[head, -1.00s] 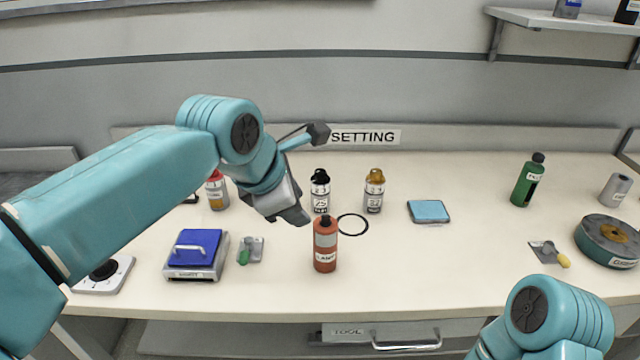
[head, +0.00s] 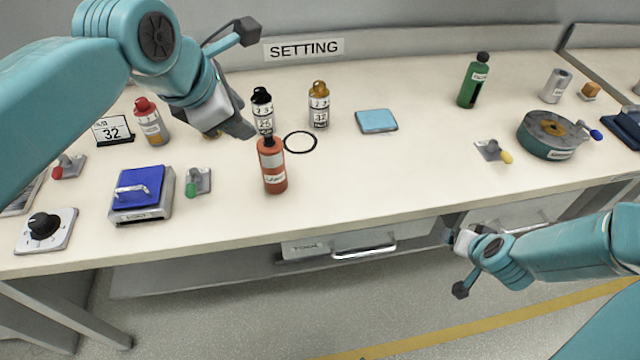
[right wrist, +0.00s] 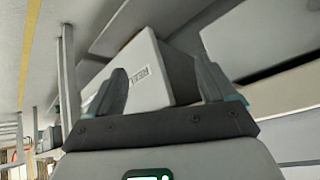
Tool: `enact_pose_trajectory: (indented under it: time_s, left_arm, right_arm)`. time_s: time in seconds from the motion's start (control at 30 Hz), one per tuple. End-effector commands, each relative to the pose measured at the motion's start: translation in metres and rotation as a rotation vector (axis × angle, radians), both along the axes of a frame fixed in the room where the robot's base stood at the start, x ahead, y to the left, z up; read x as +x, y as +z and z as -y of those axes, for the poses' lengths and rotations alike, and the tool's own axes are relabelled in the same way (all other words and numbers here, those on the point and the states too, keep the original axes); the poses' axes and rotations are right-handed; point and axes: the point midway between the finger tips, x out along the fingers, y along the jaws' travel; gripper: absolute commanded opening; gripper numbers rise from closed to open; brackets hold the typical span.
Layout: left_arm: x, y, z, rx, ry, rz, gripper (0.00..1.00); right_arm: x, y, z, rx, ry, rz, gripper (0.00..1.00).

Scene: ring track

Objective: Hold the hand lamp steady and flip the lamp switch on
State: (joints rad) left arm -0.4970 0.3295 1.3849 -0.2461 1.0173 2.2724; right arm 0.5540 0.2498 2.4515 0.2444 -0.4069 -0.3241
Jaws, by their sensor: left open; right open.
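My right gripper (head: 456,240) is low in front of the table edge, far right of the lamp. In the right wrist view its fingers (right wrist: 160,88) are open, with a grey labelled box-like shape beyond them.
Black-topped (head: 262,110) and gold-topped (head: 319,105) bottles and a black ring (head: 300,141) are behind the lamp. A green-lever plate (head: 198,182) and a blue-topped device (head: 140,192) lie left. A drawer handle (head: 364,250) juts below the front edge.

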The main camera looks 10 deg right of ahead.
Motion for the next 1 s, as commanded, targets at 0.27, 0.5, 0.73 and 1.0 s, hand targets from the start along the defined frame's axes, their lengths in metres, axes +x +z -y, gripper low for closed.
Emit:
enact_pose_trajectory:
  time_s: [0.27, 0.5, 0.73, 1.0]
  left_arm:
    - [0.002, -0.001, 0.002, 0.001, -0.001, -0.001, 0.43]
    - [0.003, -0.001, 0.002, 0.001, 0.000, -0.001, 0.43]
    - [0.003, 0.000, 0.002, 0.000, 0.000, -0.001, 0.43]
    - [0.003, -0.001, 0.002, 0.001, 0.000, -0.001, 0.43]
  right_arm:
    - [-0.006, 0.080, 0.064, -0.163, -0.107, 0.137, 0.84]
    - [0.043, 0.112, -0.012, -0.180, 0.147, 0.241, 0.84]
    - [0.077, 0.146, -0.131, -0.175, 0.488, 0.362, 0.84]
    - [0.068, 0.184, -0.269, -0.174, 0.880, 0.502, 0.84]
